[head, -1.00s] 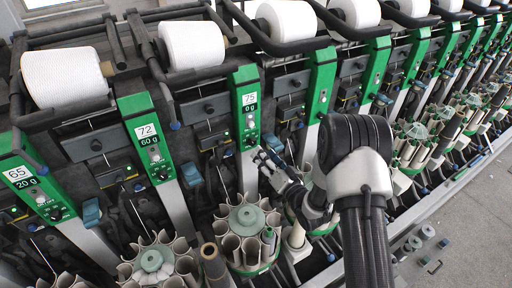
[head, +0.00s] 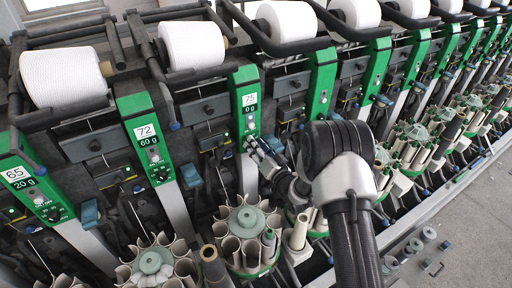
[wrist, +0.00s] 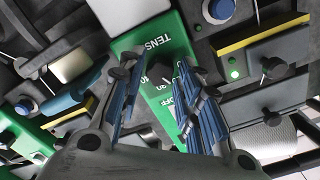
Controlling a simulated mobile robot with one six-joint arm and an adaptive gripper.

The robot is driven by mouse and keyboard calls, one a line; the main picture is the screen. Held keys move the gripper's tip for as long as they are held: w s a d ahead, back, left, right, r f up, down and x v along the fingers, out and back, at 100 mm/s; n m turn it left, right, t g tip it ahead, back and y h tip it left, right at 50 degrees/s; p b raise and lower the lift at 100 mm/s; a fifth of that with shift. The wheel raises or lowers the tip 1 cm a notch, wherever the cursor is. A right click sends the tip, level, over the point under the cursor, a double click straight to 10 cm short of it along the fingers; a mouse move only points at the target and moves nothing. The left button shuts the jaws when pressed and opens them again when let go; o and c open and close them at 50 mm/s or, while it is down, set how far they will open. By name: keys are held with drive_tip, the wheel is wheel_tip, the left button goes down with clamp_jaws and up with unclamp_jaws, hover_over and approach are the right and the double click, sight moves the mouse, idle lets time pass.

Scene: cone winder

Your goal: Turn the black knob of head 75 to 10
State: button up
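The head 75 panel (head: 249,105) is a green upright strip with a white 75 label and a display that appears to read 0 g. Its black knob is low on the panel, largely hidden by my gripper (head: 253,145) in the head view. In the wrist view the green panel (wrist: 180,45) shows part of its TENS lettering and some dial marks. The black knob (wrist: 159,74) shows between the blue-padded fingers of my gripper (wrist: 156,78). The fingers are apart, one on either side of the knob; I cannot tell whether they touch it. The pointer's setting is not clear.
The head 72 panel (head: 147,140), showing 60 g, is to the left, and the head 65 panel (head: 30,185), showing 20 g, is further left. A round holder of tubes (head: 245,222) stands below my gripper. Blue buttons (wrist: 221,9) and levers sit close around the panel.

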clamp_jaws()
drive_tip(key=shift+n+b, duration=0.3)
drive_tip(key=shift+b, duration=0.1)
drive_tip(key=shift+r+n+b, duration=0.1)
drive_tip(key=shift+n+b, duration=4.5)
drive_tip(key=shift+b, duration=0.3)
drive_tip(key=shift+r, duration=0.1)
